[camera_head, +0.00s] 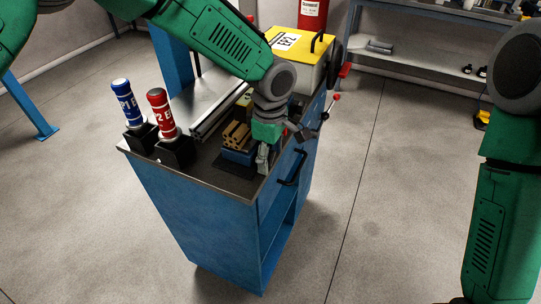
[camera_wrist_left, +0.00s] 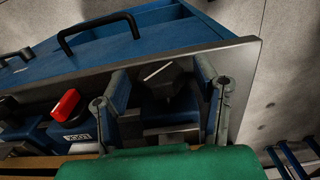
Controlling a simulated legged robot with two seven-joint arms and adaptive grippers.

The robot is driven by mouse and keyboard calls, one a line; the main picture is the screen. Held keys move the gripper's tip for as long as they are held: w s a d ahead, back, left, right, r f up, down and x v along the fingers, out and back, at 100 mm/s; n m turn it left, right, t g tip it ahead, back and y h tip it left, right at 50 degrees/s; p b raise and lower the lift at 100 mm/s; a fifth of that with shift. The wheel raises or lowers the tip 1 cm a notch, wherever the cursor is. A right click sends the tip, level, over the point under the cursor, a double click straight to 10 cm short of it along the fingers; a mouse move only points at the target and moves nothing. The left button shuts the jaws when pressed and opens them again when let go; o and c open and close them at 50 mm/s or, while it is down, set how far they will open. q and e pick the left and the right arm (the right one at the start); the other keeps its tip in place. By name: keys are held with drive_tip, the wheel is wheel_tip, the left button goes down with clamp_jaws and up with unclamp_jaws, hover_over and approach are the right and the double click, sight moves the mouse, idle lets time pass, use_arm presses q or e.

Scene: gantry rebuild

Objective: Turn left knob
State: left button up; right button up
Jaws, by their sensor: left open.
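My left gripper (camera_head: 281,150) is at the front right edge of the blue bench, pointing down, with its fingers apart. In the left wrist view, its two fingers (camera_wrist_left: 162,88) stand on either side of a dark knob (camera_wrist_left: 160,78) with a white line on top. The line slants up to the right. A gap shows between the knob and each finger. A red knob (camera_wrist_left: 66,104) on a blue block with a white label sits left of the fingers.
The blue bench (camera_head: 205,215) also carries a blue cylinder (camera_head: 125,100) and a red cylinder (camera_head: 160,110) in black holders, brown blocks (camera_head: 237,134), and a yellow-topped box (camera_head: 300,47). A black handle (camera_head: 293,168) and a red-tipped lever (camera_head: 336,98) stick out at the right.

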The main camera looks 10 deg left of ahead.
use_arm(q)
drive_tip(key=shift+a+f, duration=0.15)
drive_tip(key=shift+f, duration=0.15)
drive_tip(key=c, duration=1.2)
drive_tip(key=shift+t+h+b, duration=0.3)
drive_tip(key=shift+t+b, duration=0.55)
drive_tip(key=shift+t, duration=0.45)
drive_tip(key=o, duration=1.2)
